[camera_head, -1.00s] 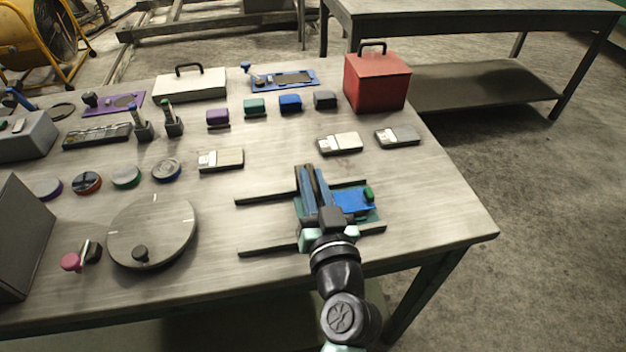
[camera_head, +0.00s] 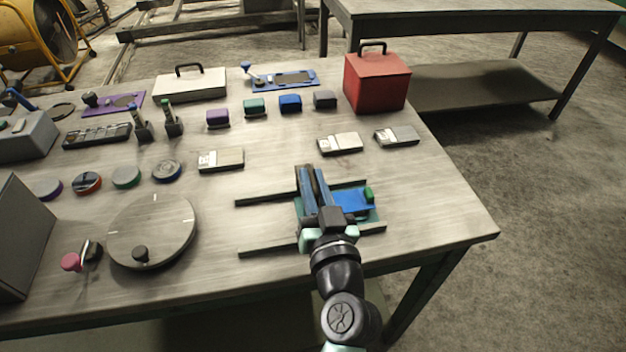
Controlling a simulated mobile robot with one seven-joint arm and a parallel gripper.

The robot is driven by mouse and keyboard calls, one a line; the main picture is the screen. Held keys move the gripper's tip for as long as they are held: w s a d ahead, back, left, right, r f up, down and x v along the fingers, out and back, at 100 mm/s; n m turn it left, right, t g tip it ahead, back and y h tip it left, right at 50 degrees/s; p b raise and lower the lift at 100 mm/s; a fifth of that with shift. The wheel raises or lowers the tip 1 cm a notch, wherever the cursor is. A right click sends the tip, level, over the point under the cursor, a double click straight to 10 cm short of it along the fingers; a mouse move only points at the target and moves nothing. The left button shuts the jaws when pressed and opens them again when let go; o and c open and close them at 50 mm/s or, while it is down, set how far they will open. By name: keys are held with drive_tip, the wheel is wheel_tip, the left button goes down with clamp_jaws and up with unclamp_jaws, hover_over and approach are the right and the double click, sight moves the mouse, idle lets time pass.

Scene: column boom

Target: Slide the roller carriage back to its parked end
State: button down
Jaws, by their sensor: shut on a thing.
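The roller carriage (camera_head: 353,202) is a blue and teal plate with a green knob at its right side. It sits across two dark parallel rails (camera_head: 272,246), near their right ends. Bare rail shows to the left of it. My gripper (camera_head: 313,173) reaches over the carriage's left part, its long blue fingers pointing away toward the far rail. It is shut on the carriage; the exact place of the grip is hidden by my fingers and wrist.
A round grey turntable (camera_head: 165,222) stands left of the rails. Small boxes (camera_head: 221,160) and (camera_head: 340,144) lie behind. A red case (camera_head: 377,82) stands at the back right. The table's right edge is close to the rails.

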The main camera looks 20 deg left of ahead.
drive_tip(key=s+a+p, duration=0.3)
drive_tip(key=s+a, duration=0.3)
drive_tip(key=a, duration=0.3)
drive_tip(key=c, duration=0.9)
unclamp_jaws()
drive_tip(key=shift+s, duration=0.1)
drive_tip(key=b+v, duration=0.4)
drive_tip(key=v, duration=0.9)
